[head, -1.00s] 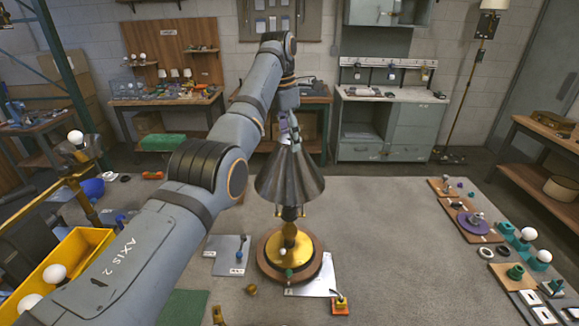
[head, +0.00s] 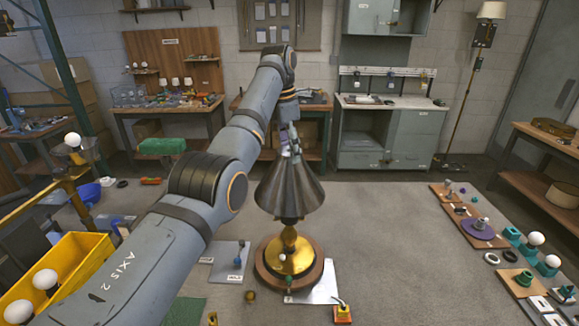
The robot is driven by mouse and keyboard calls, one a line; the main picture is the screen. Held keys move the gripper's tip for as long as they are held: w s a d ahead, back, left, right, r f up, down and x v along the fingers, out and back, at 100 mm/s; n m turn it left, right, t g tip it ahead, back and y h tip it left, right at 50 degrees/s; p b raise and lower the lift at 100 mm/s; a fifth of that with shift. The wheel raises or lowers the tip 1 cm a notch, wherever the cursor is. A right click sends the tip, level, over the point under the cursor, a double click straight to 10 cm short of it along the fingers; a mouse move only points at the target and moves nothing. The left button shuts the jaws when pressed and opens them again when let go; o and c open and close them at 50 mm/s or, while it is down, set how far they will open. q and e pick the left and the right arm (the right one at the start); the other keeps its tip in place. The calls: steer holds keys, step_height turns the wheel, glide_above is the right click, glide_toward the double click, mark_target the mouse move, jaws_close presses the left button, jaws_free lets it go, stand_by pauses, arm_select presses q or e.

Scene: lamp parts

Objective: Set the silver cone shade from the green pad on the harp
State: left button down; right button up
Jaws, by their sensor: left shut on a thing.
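The silver cone shade (head: 289,190) is upright over the brass lamp stem (head: 289,238), whose gold base sits on a round wooden plinth (head: 318,270) on the grey table. The harp is hidden, and I cannot tell whether the shade touches it. My left gripper (head: 291,152) is shut on the top of the shade, coming down from above. The green pad (head: 186,311) shows partly at the bottom edge, beside my left arm, with no shade on its visible part. My right gripper is not in view.
A yellow bin (head: 80,270) with white bulbs stands at left. A grey plate (head: 231,258) and a white sheet (head: 322,284) lie around the plinth. A small yellow-and-red switch block (head: 342,314) is in front. Boards with parts (head: 470,225) line the right edge; the table between is clear.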

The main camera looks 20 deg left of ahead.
arm_select(q)
steer(key=shift+f+b, duration=0.75)
steer(key=shift+f, duration=0.25)
steer(key=shift+f+b, duration=0.85)
steer(key=shift+b, duration=0.05)
stand_by(1.1)
stand_by(0.5)
steer(key=shift+c, duration=1.4)
jaws_free()
